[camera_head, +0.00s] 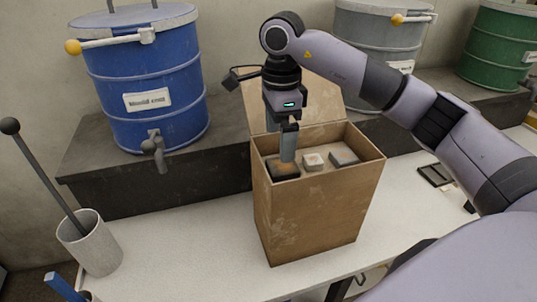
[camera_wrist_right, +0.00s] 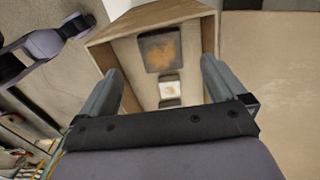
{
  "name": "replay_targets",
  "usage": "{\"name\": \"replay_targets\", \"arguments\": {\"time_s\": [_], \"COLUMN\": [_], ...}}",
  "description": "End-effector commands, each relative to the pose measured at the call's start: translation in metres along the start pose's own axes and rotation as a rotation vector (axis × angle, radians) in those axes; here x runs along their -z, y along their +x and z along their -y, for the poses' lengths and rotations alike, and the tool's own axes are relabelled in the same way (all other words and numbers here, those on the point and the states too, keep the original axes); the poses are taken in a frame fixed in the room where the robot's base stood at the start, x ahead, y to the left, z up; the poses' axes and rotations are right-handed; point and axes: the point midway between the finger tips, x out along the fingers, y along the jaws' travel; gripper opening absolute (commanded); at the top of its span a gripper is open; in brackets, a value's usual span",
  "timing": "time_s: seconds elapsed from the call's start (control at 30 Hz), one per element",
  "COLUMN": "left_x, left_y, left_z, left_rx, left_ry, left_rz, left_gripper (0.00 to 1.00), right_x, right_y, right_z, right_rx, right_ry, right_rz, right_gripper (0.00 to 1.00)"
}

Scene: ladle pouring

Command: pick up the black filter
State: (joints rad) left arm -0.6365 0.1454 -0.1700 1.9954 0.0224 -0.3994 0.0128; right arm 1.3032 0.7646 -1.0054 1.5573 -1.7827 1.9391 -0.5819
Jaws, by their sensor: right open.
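A dark block with a rusty orange top, which looks like the black filter (camera_head: 283,169), lies in the left part of an open wooden box (camera_head: 318,208). My right gripper (camera_head: 288,158) points straight down into the box mouth, over this block, and hides part of it. In the right wrist view, the two fingers (camera_wrist_right: 160,75) are spread wide with nothing between them. That view also shows several blocks in the box, but which of them is the black filter is hard to tell. My left gripper is out of view.
A small pale block (camera_head: 313,160) and a grey block (camera_head: 344,154) lie beside the dark one. The box lid (camera_head: 300,103) stands open behind. A blue barrel (camera_head: 145,80) and a grey cup with a rod (camera_head: 90,243) stand left. The white table (camera_head: 190,240) is clear in front.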

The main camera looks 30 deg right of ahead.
Motion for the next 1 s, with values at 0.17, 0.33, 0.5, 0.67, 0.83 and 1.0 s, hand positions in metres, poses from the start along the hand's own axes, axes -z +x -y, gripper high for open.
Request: {"name": "replay_targets", "arguments": {"time_s": [0.17,0.33,0.5,0.67,0.83,1.0], "left_x": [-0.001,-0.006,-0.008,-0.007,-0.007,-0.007], "left_y": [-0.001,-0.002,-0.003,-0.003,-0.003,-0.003], "left_z": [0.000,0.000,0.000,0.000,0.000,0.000], "left_rx": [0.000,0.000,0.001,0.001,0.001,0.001], "left_ry": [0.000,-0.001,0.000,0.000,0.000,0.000], "left_rz": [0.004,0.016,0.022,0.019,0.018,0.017], "left_gripper": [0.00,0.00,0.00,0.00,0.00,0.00], "right_x": [0.001,0.002,0.006,0.005,0.005,0.005], "right_y": [0.010,0.029,0.054,0.070,0.072,0.072], "right_z": [-0.001,-0.001,-0.003,-0.002,-0.002,-0.002], "right_rx": [-0.002,-0.004,-0.005,-0.002,0.000,0.000], "right_ry": [0.000,0.001,-0.001,-0.001,-0.001,-0.001], "right_rz": [-0.001,-0.001,-0.001,0.000,0.001,0.001], "right_gripper": [0.98,0.98,0.98,0.98,0.98,0.69]}}
